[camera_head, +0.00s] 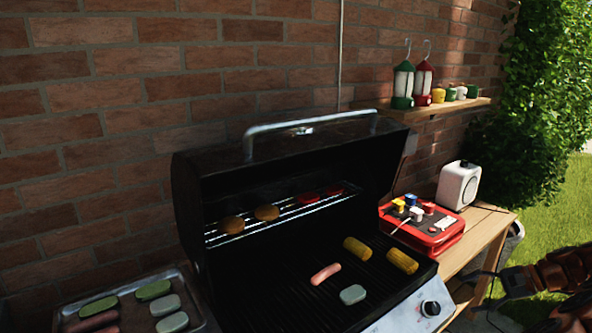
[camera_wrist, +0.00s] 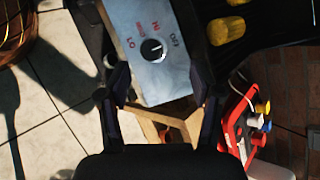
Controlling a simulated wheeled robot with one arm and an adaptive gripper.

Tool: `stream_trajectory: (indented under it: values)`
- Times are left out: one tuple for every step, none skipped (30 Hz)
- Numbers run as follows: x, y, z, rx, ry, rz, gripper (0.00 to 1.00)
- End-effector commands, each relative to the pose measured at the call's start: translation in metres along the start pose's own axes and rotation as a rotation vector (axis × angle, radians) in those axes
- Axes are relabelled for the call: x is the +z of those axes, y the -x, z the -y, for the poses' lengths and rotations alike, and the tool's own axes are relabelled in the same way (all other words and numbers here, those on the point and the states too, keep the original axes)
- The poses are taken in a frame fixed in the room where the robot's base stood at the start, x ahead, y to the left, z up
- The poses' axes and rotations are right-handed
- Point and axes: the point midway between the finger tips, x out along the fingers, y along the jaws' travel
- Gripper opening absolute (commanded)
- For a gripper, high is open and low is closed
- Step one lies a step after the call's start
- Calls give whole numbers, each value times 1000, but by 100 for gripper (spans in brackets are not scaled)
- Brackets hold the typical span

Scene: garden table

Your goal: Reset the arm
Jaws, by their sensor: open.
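My gripper (camera_head: 484,288) is at the lower right in the head view, beside the right front of the black grill (camera_head: 190,200). In the wrist view my gripper (camera_wrist: 162,88) has its two dark fingers spread apart with nothing between them. The grill's silver control panel with its black knob (camera_wrist: 152,50) shows beyond the fingertips; the same knob (camera_head: 431,308) is at the grill's front right. My fingers appear apart from the panel, though the exact gap cannot be told. Part of my arm is cut off by the right edge of the head view.
The open grill holds two yellow corn cobs (camera_head: 402,261), a sausage (camera_head: 325,274), a pale green piece (camera_head: 352,294) and patties (camera_head: 266,212) on the upper rack. A red case (camera_head: 440,243) and white box (camera_head: 459,186) stand on the wooden table (camera_head: 487,232). A food tray (camera_head: 206,315) is at left.

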Motion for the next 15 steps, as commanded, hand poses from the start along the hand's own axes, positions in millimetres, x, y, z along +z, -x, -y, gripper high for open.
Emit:
stream_trajectory:
  values:
    - [17,-8,12,15,35,21,65]
    - [28,-13,19,27,58,33,65]
    - [42,-20,28,45,90,48,65]
    - [53,-25,33,59,113,59,65]
    - [65,-30,38,73,136,71,65]
    - [81,-37,44,93,168,87,65]
    - [93,-42,49,108,191,97,65]
    - [104,-47,52,123,212,106,65]
    - [118,-52,56,143,242,118,65]
    - [130,-57,58,160,265,126,65]
    - [142,-61,60,177,289,133,65]
    - [156,-66,62,198,318,142,65]
    - [167,-70,63,213,340,149,65]
    - [179,-74,64,231,361,156,65]
    - [193,-78,63,255,390,164,65]
